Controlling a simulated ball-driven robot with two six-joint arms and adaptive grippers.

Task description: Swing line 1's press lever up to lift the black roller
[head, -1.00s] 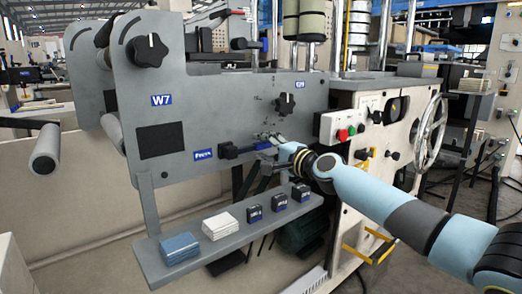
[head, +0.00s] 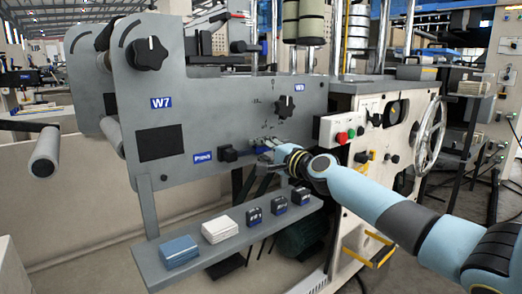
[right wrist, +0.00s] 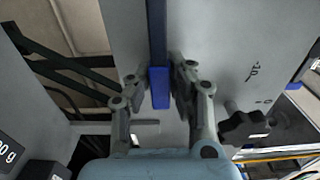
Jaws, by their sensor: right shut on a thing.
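The press lever's black hub (head: 228,155) sits on the grey machine panel (head: 205,122), right of a small blue label. My right gripper (head: 264,151) is in front of the panel, right of this hub, and hides most of the lever's handle in the head view. In the right wrist view, the lever's blue handle (right wrist: 159,87) lies between the fingers of my right gripper (right wrist: 159,72), which is shut on it. I cannot make out the black roller. My left gripper is not in view.
A black star knob (head: 150,53) and a smaller knob (head: 285,106) stand out from the panel. Below, a grey shelf (head: 215,250) holds blue and white stacks and small dark blocks. A button box (head: 340,129) and a handwheel (head: 429,132) are on the right.

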